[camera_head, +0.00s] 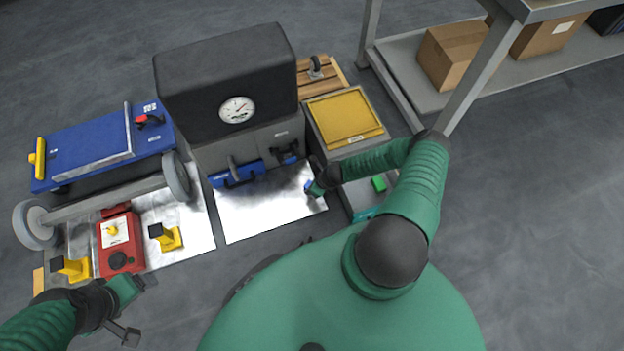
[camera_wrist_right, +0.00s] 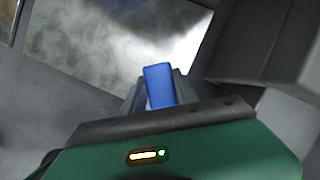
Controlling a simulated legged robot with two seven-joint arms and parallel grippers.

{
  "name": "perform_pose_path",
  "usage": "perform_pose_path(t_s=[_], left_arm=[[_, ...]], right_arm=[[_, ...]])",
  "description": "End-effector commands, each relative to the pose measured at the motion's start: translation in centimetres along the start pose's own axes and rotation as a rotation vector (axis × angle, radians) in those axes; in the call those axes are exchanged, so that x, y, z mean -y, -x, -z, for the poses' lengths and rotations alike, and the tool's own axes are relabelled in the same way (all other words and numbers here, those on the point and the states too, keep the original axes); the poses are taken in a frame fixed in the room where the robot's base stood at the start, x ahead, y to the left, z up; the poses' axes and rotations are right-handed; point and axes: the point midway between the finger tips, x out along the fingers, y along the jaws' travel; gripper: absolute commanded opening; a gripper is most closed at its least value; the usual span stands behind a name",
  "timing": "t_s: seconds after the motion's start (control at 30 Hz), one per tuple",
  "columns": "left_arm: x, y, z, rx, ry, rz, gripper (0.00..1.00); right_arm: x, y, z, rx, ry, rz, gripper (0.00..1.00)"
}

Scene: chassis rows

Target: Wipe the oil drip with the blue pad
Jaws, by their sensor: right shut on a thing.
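My right gripper (camera_head: 312,188) is shut on the blue pad (camera_wrist_right: 159,86), which stands up between the fingers in the right wrist view. In the head view only a small blue bit of the pad (camera_head: 308,186) shows, over the right edge of a shiny metal sheet (camera_head: 265,215). I cannot tell whether the pad touches the sheet. The sheet lies in front of a dark machine with a gauge. A dark smudged area shows on it, but I cannot tell oil drip from reflection. My left gripper (camera_head: 138,284) is at lower left, away from the sheet; its fingers are unclear.
The dark gauge machine (camera_head: 228,95) stands behind the sheet. A grey unit with a yellow top (camera_head: 345,118) is to its right. A red box (camera_head: 120,243) and yellow blocks stand on the left sheet, by a blue cart (camera_head: 95,150). Shelving (camera_head: 410,70) is at upper right.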

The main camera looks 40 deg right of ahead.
Motion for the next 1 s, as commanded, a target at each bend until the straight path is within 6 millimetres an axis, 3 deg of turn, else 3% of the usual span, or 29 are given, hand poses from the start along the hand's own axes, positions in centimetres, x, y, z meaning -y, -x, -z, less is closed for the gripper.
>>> perform_pose_path(t_s=[0.2, 0.67, 0.77, 1.0], left_arm=[[0.0, 2.0, 0.5, 0.000, -0.001, 0.000, 0.78], [0.0, 2.5, 0.6, 0.000, -0.001, 0.000, 0.78], [0.0, 4.2, 1.0, 0.000, -0.001, 0.000, 0.78], [0.0, 10.8, 2.6, -0.001, 0.000, 0.000, 0.78]], right_arm=[[0.3, 2.0, -1.1, 0.000, 0.006, -0.001, 0.00], [0.4, 2.5, -1.4, 0.000, 0.007, -0.003, 0.00], [0.4, 4.3, -2.2, 0.001, 0.009, -0.003, 0.00], [0.5, 11.6, -5.6, 0.000, 0.036, -0.012, 0.00]])
